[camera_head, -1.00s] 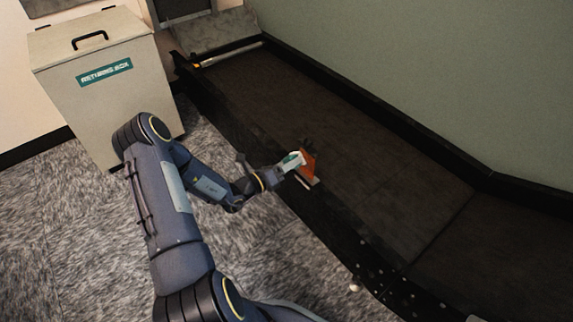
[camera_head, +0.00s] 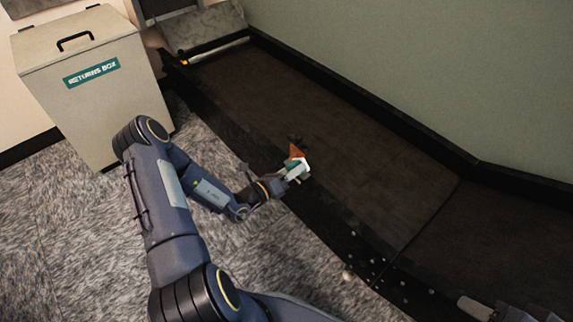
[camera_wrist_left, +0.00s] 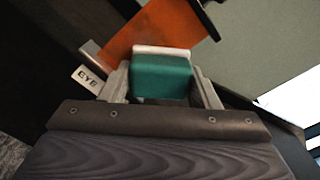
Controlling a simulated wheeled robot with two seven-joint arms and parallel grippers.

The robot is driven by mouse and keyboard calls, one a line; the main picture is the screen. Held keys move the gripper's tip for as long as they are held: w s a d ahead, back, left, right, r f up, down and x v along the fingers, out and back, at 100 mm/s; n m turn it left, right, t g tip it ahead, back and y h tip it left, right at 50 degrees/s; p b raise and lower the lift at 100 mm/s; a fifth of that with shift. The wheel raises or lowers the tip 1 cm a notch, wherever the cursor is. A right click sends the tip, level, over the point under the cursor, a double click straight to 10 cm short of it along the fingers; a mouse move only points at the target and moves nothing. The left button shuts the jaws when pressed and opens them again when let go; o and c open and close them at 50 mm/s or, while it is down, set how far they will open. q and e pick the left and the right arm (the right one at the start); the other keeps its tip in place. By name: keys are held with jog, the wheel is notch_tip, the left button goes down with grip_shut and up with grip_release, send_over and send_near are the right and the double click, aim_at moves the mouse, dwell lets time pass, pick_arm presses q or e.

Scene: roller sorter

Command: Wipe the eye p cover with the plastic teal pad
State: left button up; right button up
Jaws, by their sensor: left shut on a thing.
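My left gripper (camera_head: 298,172) is shut on the teal pad, which has a white edge along its far side. In the left wrist view the teal pad (camera_wrist_left: 162,78) sits between the two fingers. An orange piece (camera_head: 296,151), which looks like the cover, stands on the dark rail just beyond the gripper. In the left wrist view the orange piece (camera_wrist_left: 140,38) is right behind the pad; I cannot tell whether they touch. A small plate reading "EYE" (camera_wrist_left: 87,79) is left of the pad. Part of what may be my right gripper (camera_head: 490,309) shows at the bottom right; its fingertips are unclear.
A dark conveyor bed (camera_head: 350,140) runs along a green wall. A grey returns box (camera_head: 100,110) with a black handle stands at the left. Several small pale bits (camera_head: 348,276) lie along the rail's lower part. The carpet is clear.

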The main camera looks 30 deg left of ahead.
pick_arm(q)
jog(key=shift+s+d+r, duration=0.1)
jog(key=shift+d, duration=0.25)
jog(key=shift+p, duration=0.3)
jog(key=w+a, duration=0.2)
jog(key=a, duration=0.4)
jog(key=shift+w+b, duration=0.3)
jog(key=shift+a, duration=0.1)
jog(key=p+v, duration=0.1)
jog(key=v, duration=0.5)
jog(key=shift+s, duration=0.2)
jog(key=shift+p+v, duration=0.6)
jog(key=shift+v, duration=0.8)
